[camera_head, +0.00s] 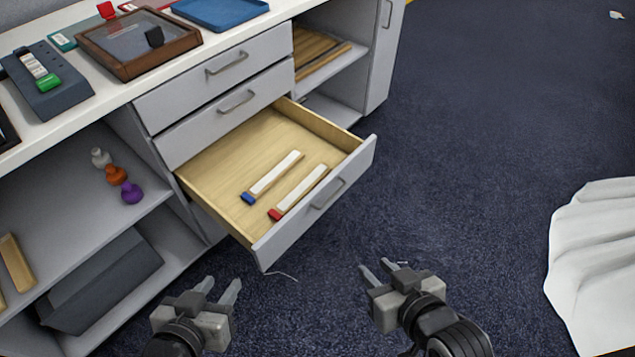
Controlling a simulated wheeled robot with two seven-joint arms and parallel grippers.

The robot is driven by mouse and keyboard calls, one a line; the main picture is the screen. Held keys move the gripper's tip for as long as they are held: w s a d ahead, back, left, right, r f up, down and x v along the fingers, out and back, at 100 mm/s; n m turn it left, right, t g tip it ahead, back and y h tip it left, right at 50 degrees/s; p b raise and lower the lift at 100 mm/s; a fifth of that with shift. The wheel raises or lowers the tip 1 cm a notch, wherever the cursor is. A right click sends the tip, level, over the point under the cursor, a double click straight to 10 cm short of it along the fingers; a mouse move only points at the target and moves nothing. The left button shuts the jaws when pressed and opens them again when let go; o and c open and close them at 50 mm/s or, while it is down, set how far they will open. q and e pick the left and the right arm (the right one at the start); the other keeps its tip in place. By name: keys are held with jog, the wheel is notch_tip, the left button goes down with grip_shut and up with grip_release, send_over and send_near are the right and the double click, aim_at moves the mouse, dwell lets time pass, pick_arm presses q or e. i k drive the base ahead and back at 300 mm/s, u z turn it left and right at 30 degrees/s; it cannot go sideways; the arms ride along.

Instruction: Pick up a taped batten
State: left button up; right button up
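Two white battens lie side by side in an open wooden drawer (222,159). One batten (277,172) has blue tape at its near left end. The other batten (302,189), closer to the drawer front, has red tape at its near left end. My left gripper (218,287) is open and empty, below and left of the drawer's front corner. My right gripper (381,268) is in front of the drawer, to its lower right, with its fingers a little apart and nothing between them. Both grippers are apart from the battens.
The drawer front (318,205) stands out from a grey cabinet with closed drawers (222,110) above. The white countertop (115,88) holds a framed box (133,43), a blue tray (222,11) and a grey device (47,84). White cloth (597,260) hangs at right.

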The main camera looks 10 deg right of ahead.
aim_at(311, 181)
jog(key=k, duration=0.3)
jog(key=u, duration=0.65)
jog(key=i, duration=0.85)
jog(key=u, duration=0.05)
